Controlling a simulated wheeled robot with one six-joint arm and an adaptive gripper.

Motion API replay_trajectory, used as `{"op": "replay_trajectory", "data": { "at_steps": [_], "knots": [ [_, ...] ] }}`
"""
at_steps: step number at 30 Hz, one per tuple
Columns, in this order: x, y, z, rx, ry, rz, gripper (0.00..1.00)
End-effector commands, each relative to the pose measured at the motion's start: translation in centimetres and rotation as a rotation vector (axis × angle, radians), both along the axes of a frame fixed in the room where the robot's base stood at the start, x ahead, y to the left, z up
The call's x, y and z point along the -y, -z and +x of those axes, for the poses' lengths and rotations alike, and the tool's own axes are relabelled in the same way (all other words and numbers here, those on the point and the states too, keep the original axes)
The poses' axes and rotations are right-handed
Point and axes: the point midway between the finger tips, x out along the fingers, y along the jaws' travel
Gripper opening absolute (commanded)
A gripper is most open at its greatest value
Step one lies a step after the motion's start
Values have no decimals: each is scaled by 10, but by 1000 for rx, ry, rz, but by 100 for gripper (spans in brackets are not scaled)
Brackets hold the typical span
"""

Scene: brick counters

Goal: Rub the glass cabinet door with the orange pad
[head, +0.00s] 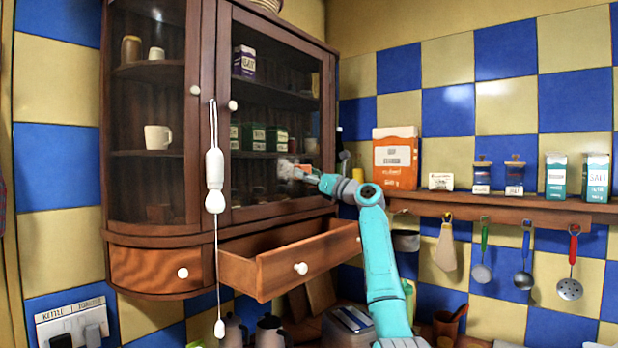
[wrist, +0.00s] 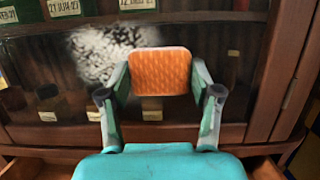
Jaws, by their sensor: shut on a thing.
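The orange pad (wrist: 160,72) is held between the two fingers of my gripper (wrist: 160,82) in the wrist view, which is shut on it. The pad faces the lower part of the glass cabinet door (wrist: 40,75); I cannot tell whether it touches the glass. A whitish speckled patch (wrist: 105,50) shows on the glass beside and above the pad's left. In the head view my gripper (head: 312,176) is at the lower right of the glass door (head: 268,110), and the patch (head: 290,168) lies just left of it. The pad is small and partly hidden there.
An open drawer (head: 290,258) juts out below the door. A pull cord with a white handle (head: 214,170) hangs in front of the cabinet. A shelf (head: 500,205) with boxes, and hanging utensils below, is at right. Boxes and jars stand behind the glass.

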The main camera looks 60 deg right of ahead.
Motion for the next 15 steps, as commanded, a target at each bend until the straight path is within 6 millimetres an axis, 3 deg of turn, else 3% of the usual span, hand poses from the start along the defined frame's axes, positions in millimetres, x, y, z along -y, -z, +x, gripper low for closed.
{"op": "replay_trajectory", "data": {
  "at_steps": [9,15],
  "knots": [
    [-25,0,5,0,-2,-1,36],
    [-31,0,6,0,-1,0,36]
  ]
}}
